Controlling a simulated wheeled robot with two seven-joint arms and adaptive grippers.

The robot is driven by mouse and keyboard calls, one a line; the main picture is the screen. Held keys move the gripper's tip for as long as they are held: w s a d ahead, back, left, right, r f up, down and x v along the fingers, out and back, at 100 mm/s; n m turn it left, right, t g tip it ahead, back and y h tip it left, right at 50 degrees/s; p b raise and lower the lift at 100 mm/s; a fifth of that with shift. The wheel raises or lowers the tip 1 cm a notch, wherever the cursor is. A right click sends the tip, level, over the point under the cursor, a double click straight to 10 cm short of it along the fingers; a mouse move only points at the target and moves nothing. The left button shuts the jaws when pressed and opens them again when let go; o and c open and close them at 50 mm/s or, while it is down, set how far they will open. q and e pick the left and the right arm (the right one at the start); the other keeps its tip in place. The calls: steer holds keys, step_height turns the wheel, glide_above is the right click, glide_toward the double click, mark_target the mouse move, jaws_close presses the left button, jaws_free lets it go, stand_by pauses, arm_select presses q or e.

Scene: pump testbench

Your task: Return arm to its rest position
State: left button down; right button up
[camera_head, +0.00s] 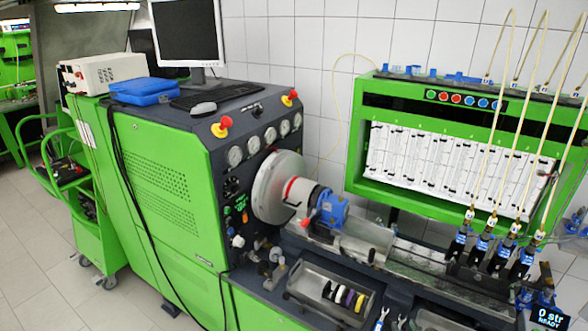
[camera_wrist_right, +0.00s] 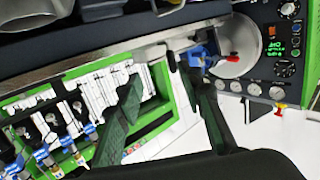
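My right gripper (camera_wrist_right: 163,82) shows in the right wrist view as two dark green fingers, set well apart with nothing between them. It is open and empty. Beyond the fingers, the bench appears turned over, with the round flywheel and the blue pump part (camera_wrist_right: 203,55) near the top right. In the head view, I make out neither gripper clearly, and my left arm is not seen. The blue pump part (camera_head: 333,210) with its red lever sits beside the grey flywheel (camera_head: 275,187) on the bench.
The green test bench (camera_head: 160,185) fills the middle, with a monitor (camera_head: 188,32) on top. A metal tray (camera_head: 300,285) with several coloured rings lies at the front. Blue injectors with tall thin hoses (camera_head: 480,245) stand at right. Tiled floor is clear at lower left.

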steer(key=s+d+f+m+g+h, duration=0.1)
steer(key=s+d+f+g+h, duration=0.15)
steer(key=s+f, duration=0.35)
steer(key=s+d+f+m+g+h, duration=0.1)
steer(key=s+d+f+g, duration=0.1)
steer(key=s+f+g, duration=0.3)
steer(key=s+a+f+g, duration=0.2)
steer(key=s+f+g, duration=0.15)
steer(key=s, duration=0.65)
steer(key=s+a+f+g, duration=0.15)
steer(key=s+f, duration=0.25)
steer(key=s, duration=0.5)
steer(key=s+f+n+g+y, duration=0.1)
steer(key=s+f+g, duration=0.15)
steer(key=f, duration=2.75)
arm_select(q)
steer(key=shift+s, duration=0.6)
arm_select(e)
steer(key=s+f+n, duration=0.1)
steer(key=s+f, duration=1.5)
steer(key=s, duration=0.3)
steer(key=shift+a+f, duration=0.15)
steer(key=shift+a, duration=0.25)
